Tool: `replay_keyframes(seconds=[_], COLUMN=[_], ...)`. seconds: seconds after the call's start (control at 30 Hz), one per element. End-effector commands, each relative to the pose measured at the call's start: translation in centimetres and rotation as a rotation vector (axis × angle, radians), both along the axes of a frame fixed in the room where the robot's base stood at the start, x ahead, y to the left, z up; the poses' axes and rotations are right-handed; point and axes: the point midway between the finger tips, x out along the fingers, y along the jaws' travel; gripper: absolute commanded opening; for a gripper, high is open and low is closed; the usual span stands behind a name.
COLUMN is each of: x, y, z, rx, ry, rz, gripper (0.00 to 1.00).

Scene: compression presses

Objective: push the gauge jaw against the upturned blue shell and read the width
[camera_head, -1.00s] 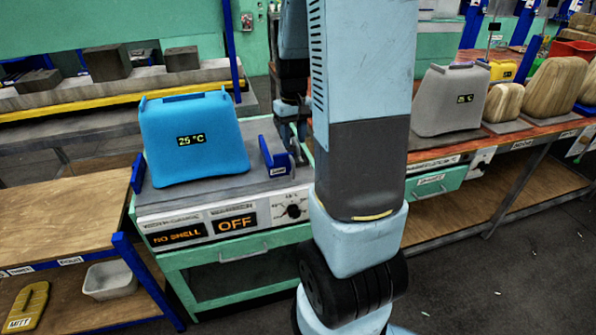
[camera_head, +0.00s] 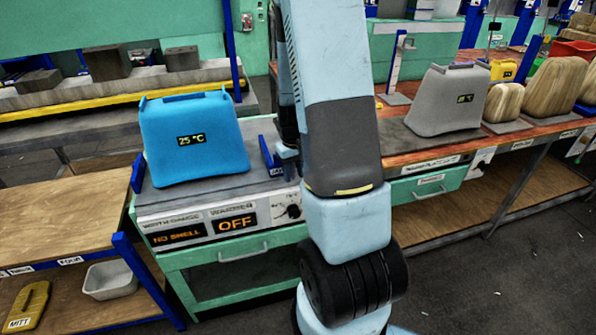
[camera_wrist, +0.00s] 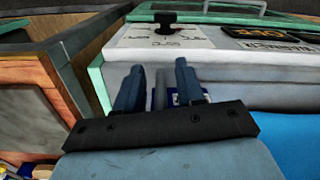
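The upturned blue shell (camera_head: 194,155), marked 25 °C, stands on the grey top of the gauge station (camera_head: 222,190). The blue gauge jaw (camera_head: 268,154) stands to its right, with a visible gap between them. A fixed-looking blue jaw (camera_head: 138,173) is at its left. The gauge display (camera_head: 178,234) reads NO SHELL. My gripper (camera_head: 287,152) is low at the outer right side of the right jaw, partly hidden by my arm. In the wrist view my gripper's fingers (camera_wrist: 160,68) are apart, with a grey post (camera_wrist: 160,92) between them and narrow gaps beside it.
A second display (camera_head: 236,224) reads OFF, beside a knob (camera_head: 292,211). A grey shell (camera_head: 447,102) and tan shells (camera_head: 554,88) stand on the right bench. A white bin (camera_head: 110,279) and a yellow mitt (camera_head: 28,306) lie on the left lower shelf.

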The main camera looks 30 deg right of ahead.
Motion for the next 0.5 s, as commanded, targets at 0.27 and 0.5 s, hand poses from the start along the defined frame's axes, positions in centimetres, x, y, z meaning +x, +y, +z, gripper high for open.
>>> replay_keyframes(seconds=[0.27,0.5], x=[-0.01,0.0], y=[-0.02,-0.04], z=[-0.27,-0.25], rx=[0.0,0.0], ry=[0.0,0.0], rz=[-0.001,-0.001], gripper=[0.38,0.22])
